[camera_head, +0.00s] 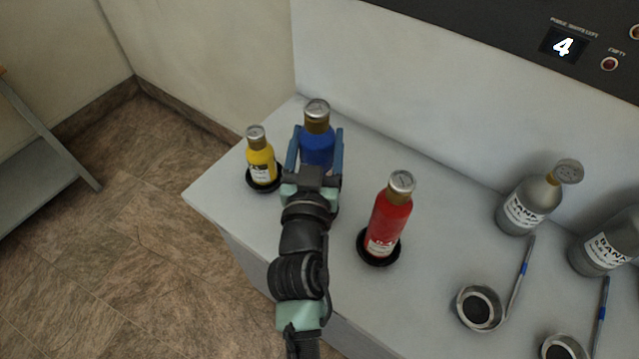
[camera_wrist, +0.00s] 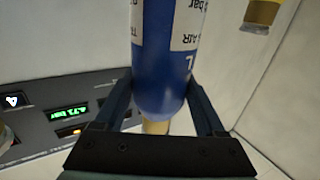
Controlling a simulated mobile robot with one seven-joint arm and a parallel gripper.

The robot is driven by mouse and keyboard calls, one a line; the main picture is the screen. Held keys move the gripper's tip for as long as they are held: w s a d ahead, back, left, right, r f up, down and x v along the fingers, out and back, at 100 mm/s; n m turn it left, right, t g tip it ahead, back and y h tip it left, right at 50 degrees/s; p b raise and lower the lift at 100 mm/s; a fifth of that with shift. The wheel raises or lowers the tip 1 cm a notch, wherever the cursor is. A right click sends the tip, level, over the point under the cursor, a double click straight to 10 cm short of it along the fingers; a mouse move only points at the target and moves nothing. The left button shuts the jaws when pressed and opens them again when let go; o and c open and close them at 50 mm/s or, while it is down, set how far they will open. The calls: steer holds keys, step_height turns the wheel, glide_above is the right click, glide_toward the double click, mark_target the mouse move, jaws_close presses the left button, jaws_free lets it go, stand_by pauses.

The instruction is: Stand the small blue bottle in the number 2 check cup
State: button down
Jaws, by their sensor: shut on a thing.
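The small blue bottle (camera_head: 317,146) has a gold neck and a round gauge on top. It stands upright at the back of the counter, between the yellow and red bottles. My gripper (camera_head: 316,156) is shut on it, one finger on each side. The wrist view shows the blue bottle (camera_wrist: 167,60) between the fingers, with its white label. Its base is hidden in the head view, so I cannot tell whether it touches a holder. Two round metal cups, one nearer (camera_head: 563,350) and one farther (camera_head: 480,307), are at the right; no number is readable on them.
A yellow bottle (camera_head: 261,162) and a red bottle (camera_head: 389,222) stand in black holders beside my arm. Grey bank cylinders (camera_head: 528,204) stand at the right, with blue-banded rods near the cups. A dark panel (camera_head: 480,25) showing 4 is at the back. The counter's left edge drops to the floor.

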step_height(320, 180, down, 6)
steer(key=shift+s+r+b, duration=0.15)
steer(key=shift+r+b, duration=0.1)
steer(key=shift+b, duration=1)
steer(key=shift+f+b, duration=1.1)
steer(key=shift+f, duration=0.8)
steer(key=shift+f, duration=0.1)
jaws_free()
